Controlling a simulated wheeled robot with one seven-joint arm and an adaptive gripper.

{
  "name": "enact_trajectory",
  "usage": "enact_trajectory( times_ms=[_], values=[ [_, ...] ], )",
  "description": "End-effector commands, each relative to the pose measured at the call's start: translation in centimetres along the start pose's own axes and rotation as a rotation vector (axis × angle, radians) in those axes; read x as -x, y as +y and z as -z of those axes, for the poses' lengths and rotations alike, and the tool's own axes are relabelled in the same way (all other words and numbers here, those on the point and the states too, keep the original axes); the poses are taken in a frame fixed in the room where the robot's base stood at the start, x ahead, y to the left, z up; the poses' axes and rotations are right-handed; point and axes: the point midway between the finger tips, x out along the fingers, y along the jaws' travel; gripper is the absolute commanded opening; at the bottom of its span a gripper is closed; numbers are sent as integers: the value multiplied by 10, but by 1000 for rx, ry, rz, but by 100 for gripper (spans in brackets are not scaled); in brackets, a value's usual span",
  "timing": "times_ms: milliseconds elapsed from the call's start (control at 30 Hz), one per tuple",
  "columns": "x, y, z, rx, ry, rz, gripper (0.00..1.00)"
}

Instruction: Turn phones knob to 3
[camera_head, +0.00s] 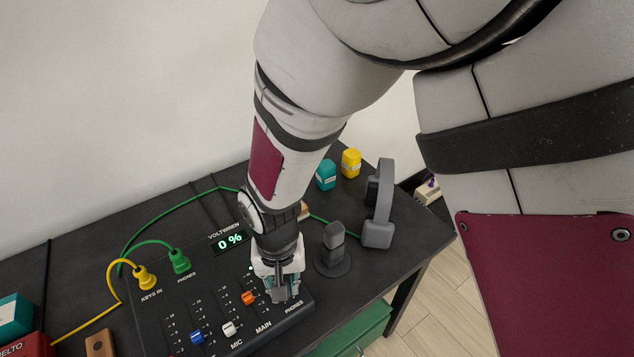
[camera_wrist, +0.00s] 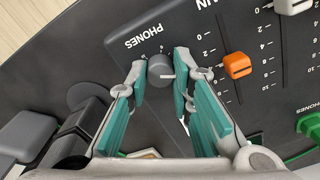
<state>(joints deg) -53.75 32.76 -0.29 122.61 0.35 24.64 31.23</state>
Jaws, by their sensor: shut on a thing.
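The PHONES knob (camera_wrist: 158,70) is a small round grey knob with a white pointer line, at the corner of the black mixer panel (camera_head: 210,290). In the wrist view its pointer faces right, and the small scale marks around it are partly hidden and hard to read. My gripper (camera_wrist: 160,76) is shut on the knob, with one teal-padded finger on each side. In the head view my gripper (camera_head: 283,291) comes down over the PHONES label's corner and hides the knob.
Orange (camera_head: 249,298), white (camera_head: 229,328) and blue (camera_head: 196,336) sliders stand left of my gripper. The display (camera_head: 230,240) reads 0 %. Yellow (camera_head: 145,277) and green (camera_head: 180,262) plugs are at the back. A dark stand (camera_head: 333,250) and grey headphones (camera_head: 380,210) are close on the right.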

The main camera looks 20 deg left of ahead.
Motion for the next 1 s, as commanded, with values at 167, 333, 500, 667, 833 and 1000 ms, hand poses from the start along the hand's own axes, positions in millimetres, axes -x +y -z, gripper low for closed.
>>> enact_trajectory(
  times_ms=[167, 333, 500, 667, 833, 1000],
  values=[
    [0, -1, -1, -34, -1, 1, 0],
    [0, -1, 0, -44, -1, 1, 0],
    [0, -1, 0, -43, 0, 1, 0],
    [0, -1, 0, -42, 0, 1, 30],
    [0, -1, 0, -42, 0, 1, 42],
    [0, 0, 0, -43, 0, 1, 42]
  ],
)
